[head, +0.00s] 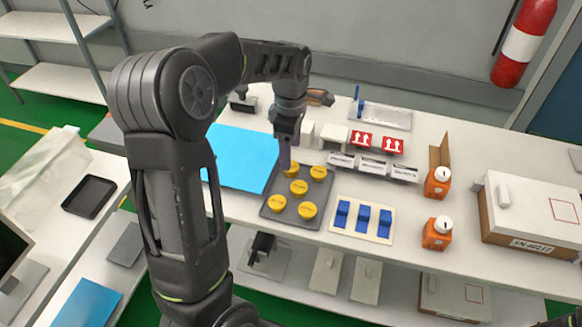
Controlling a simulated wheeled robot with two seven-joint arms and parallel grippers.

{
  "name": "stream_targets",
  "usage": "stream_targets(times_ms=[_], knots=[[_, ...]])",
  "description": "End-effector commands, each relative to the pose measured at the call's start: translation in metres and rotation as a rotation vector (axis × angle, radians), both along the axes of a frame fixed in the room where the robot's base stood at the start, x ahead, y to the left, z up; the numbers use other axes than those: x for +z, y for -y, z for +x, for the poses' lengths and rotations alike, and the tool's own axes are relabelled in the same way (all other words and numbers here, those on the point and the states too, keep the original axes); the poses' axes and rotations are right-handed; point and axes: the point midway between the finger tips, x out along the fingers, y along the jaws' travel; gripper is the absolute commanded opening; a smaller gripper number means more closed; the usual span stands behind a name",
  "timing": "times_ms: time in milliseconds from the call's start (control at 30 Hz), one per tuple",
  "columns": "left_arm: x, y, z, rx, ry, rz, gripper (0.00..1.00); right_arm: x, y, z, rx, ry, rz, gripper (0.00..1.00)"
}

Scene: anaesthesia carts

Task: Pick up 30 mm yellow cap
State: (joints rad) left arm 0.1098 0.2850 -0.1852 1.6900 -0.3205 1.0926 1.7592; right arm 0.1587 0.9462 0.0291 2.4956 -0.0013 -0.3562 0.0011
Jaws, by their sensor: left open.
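Several round yellow caps sit spread out on a dark grey tray (263,211) on the white table. One cap (291,170) is at the tray's back left and another (318,172) at the back right. A third cap (299,187) is in the middle, with others (277,202) (307,210) towards the front. I cannot tell their sizes from this view. My left gripper (285,158) points down at the tray's back edge, just behind the back-left cap. It is open, with nothing seen between its fingers; whether it touches that cap is unclear. My right gripper is not in view.
A blue mat (236,160) lies left of the tray. A panel with blue blocks (363,217) lies right of it. White boxes and red arrow-marked boxes (361,139) stand behind. Orange bottles (437,234) and a large carton (537,212) are further right.

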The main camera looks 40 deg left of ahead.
Motion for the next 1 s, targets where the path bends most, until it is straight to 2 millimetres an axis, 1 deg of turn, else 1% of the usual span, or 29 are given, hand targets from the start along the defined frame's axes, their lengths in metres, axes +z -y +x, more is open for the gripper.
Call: stream_targets(times_ms=[333,433,600,700,800,1000], knots=[[-0.003,0.000,0.000,0.000,-0.001,0.000,0.66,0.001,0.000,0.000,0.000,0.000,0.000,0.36],[-0.012,0.000,0.000,0.001,-0.001,0.000,0.66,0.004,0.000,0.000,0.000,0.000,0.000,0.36],[-0.039,0.000,0.000,0.000,-0.003,0.000,0.66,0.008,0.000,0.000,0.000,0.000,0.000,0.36],[-0.049,0.000,0.000,0.000,-0.001,0.001,0.66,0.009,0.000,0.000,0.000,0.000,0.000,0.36],[-0.053,0.001,0.001,-0.001,0.001,0.000,0.66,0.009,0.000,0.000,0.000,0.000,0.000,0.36],[-0.053,0.001,0.001,-0.001,0.002,0.001,0.66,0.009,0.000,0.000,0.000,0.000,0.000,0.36]])
